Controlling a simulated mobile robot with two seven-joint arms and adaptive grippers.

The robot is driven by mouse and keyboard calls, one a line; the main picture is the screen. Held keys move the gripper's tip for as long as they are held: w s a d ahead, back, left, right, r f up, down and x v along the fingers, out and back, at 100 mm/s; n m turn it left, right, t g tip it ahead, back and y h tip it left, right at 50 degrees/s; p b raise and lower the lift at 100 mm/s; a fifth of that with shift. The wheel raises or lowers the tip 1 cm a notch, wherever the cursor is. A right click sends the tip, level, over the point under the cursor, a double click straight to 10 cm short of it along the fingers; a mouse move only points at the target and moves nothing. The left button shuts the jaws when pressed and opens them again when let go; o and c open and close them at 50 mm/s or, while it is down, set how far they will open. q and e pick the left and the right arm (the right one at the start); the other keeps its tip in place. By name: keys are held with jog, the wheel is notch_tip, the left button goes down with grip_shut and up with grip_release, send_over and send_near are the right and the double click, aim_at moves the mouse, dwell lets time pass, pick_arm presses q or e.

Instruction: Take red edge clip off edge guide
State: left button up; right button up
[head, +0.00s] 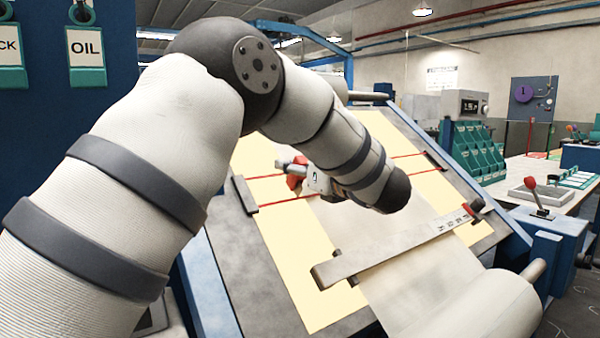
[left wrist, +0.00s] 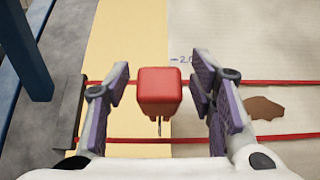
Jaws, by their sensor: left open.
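The red edge clip (left wrist: 160,90) is a small block with a thin metal pin below it, at the border between a cream strip (left wrist: 140,30) and pale cloth in the left wrist view. My left gripper (left wrist: 159,72) is open around it, one finger on each side, with visible gaps. In the head view the red clip (head: 295,179) shows partly, beside my left gripper (head: 301,171). Two red lines (left wrist: 275,138) cross near the clip; I cannot tell which part is the edge guide. My right gripper is not in view.
A brown patch (left wrist: 264,108) marks the cloth to the right. A grey metal bar (head: 390,255) crosses the panel below the arm. A dark block (head: 245,194) sits at the panel's left. A red-knobbed lever (head: 533,190) stands at right.

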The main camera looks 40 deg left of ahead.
pick_arm(q)
grip_shut()
jog(key=shift+r, duration=0.1)
jog(key=shift+d+r, duration=0.1)
jog(key=shift+s+d+r, duration=0.25)
jog(key=shift+d+r, duration=0.45)
jog(key=shift+r, duration=0.3)
jog(key=shift+s+d+r, duration=0.2)
jog(key=shift+d+r, duration=0.5)
jog(key=shift+r, duration=0.25)
jog(key=shift+f, duration=0.1)
